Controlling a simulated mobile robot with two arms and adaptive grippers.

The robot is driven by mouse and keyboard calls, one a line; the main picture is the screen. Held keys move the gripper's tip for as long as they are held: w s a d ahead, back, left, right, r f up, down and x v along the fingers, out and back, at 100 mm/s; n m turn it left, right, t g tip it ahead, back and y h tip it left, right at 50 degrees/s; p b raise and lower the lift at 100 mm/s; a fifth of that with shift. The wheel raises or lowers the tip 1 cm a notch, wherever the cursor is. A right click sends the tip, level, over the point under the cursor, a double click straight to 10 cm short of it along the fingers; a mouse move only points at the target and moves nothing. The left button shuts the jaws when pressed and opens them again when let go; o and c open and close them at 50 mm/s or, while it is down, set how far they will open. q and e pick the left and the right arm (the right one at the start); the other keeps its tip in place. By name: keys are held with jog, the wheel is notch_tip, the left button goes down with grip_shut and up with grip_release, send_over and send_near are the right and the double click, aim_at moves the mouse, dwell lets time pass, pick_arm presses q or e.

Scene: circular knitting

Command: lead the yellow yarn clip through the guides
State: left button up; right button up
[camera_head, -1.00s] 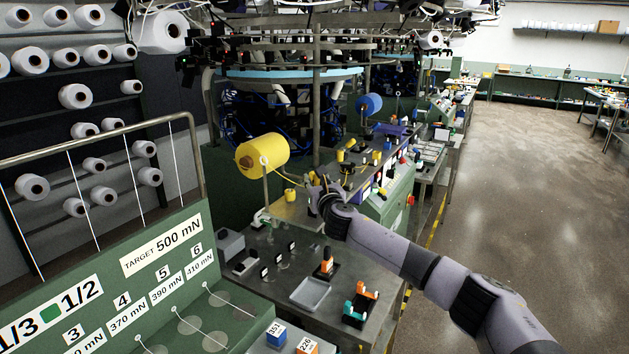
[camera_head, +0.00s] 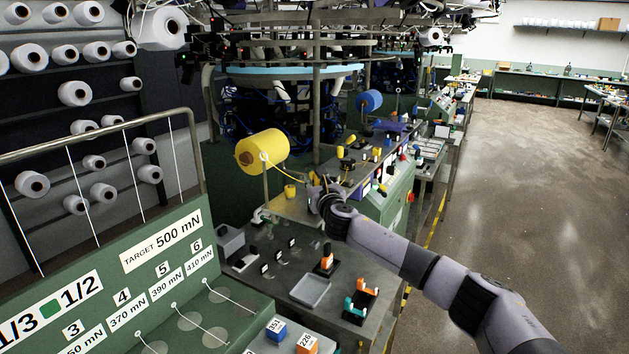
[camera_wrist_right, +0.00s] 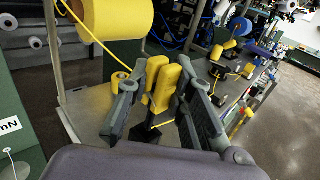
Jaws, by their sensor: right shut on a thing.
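My right gripper (camera_wrist_right: 158,100) is shut on the yellow yarn clip (camera_wrist_right: 164,82), which stands upright between its fingers in the right wrist view. In the head view my right gripper (camera_head: 322,190) is over the metal bench, and the clip is mostly hidden there. A large yellow yarn cone (camera_head: 262,151) sits on a post to the left, and a yellow strand (camera_head: 295,172) runs from it toward the gripper. The cone also shows in the right wrist view (camera_wrist_right: 115,17). I cannot make out the guides clearly. My left gripper is not in view.
A small yellow spool (camera_head: 290,191) stands on the bench left of the gripper. A grey tray (camera_head: 311,291), an orange and green holder (camera_head: 360,301) and a green tension board (camera_head: 150,255) are nearer. Small yellow and black fixtures (camera_head: 346,158) stand beyond. The right floor is clear.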

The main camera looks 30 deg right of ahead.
jog(key=shift+f, duration=0.25)
jog(key=shift+f+b, duration=0.3)
jog(key=shift+f, duration=0.1)
jog(key=shift+f, duration=0.55)
jog(key=shift+f+b, duration=0.45)
dwell(0.4)
jog(key=o, duration=1)
jog(key=shift+o, duration=0.2)
